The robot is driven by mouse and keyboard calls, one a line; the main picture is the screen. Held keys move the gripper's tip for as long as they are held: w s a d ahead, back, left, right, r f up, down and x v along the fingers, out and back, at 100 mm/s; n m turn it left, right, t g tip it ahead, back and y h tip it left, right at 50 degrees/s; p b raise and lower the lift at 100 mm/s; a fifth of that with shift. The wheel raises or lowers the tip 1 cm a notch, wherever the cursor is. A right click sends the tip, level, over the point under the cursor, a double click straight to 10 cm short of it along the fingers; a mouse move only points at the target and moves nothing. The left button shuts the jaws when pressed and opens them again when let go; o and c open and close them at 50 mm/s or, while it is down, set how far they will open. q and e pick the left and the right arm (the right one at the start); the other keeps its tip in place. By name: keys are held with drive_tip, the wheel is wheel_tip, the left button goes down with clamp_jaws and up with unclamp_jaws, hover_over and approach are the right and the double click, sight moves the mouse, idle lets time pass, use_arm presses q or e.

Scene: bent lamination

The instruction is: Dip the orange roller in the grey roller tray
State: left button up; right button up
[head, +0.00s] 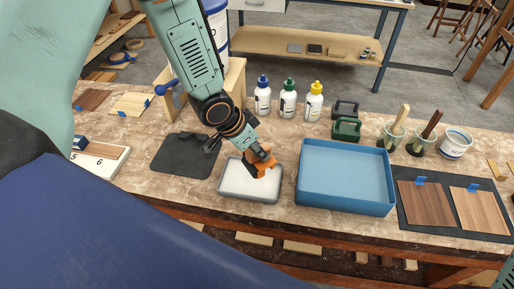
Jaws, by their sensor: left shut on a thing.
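The orange roller (262,160) is held in my left gripper (254,153), which is shut on it. The roller is over the grey roller tray (236,192), at the tray's upper right part. The tray lies on the bench and has a pale, whitish inside. I cannot tell whether the roller touches what is in the tray. The gripper's fingers are partly hidden by the roller and the wrist. My right gripper is not in view.
A blue tray (345,207) stands close to the right of the roller tray. A dark mat (183,156) lies to the left. Bottles with blue (263,98), green (288,100) and yellow (313,102) caps stand behind. Wood samples (425,202) lie at the right.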

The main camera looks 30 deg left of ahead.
sight(255, 161)
use_arm(q)
drive_tip(key=shift+a+f+b, duration=0.1)
drive_tip(key=shift+f+b, duration=0.25)
drive_tip(key=shift+f, duration=0.25)
drive_tip(key=shift+s+a+f+b, duration=0.1)
drive_tip(key=shift+a+f+b, duration=0.15)
drive_tip(key=shift+f+b, duration=0.25)
drive_tip(key=shift+s+a+f+b, duration=0.1)
drive_tip(key=shift+a+f+b, duration=0.1)
drive_tip(key=shift+f+b, duration=0.25)
drive_tip(key=shift+w+d+f+b, duration=0.1)
drive_tip(key=shift+d+f+b, duration=0.15)
drive_tip(key=shift+f, duration=0.2)
drive_tip(key=shift+w+d+f+b, duration=0.15)
drive_tip(key=shift+f+b, duration=0.1)
drive_tip(key=shift+f, duration=0.2)
drive_tip(key=shift+s+a, duration=0.2)
drive_tip(key=shift+a, duration=0.15)
drive_tip(key=shift+w+d, duration=0.15)
drive_tip(key=shift+d, duration=0.15)
drive_tip(key=shift+a, duration=0.2)
